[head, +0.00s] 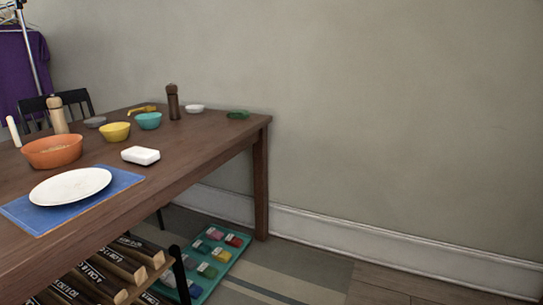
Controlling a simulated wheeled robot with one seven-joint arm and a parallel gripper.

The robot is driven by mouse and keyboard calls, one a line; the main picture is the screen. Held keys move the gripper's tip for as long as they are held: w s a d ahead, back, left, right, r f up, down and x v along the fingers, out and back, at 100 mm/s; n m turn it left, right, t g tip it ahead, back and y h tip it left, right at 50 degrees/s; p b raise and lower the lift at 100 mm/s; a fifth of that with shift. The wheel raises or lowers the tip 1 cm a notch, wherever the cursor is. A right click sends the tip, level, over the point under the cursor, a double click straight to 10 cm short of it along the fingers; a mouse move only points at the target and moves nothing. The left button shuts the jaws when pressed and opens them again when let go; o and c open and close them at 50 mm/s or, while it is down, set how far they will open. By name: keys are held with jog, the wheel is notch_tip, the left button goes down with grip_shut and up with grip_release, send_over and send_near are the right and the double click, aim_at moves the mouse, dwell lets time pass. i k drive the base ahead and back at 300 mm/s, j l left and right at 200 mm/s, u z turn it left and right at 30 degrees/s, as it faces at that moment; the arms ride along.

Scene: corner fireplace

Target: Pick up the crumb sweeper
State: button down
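I cannot tell for certain which thing is the crumb sweeper. A low green object (238,115) lies at the table's far right corner, and a yellow object (142,108) lies near the back edge. My gripper is not in view.
The plate (70,187) rests on a blue placemat (128,178). An orange bowl (52,152), yellow bowl (115,132), teal bowl (148,121) and dark mill (172,102) stand around. A rack (150,258) and teal tray (226,264) are low down. Floor at right looks clear.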

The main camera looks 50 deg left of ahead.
aim_at(141, 156)
jog(key=u, duration=2.75)
jog(key=i+l+u, duration=0.2)
jog(key=i+u, duration=0.15)
jog(key=i+l+u, duration=0.35)
jog(key=i, duration=0.15)
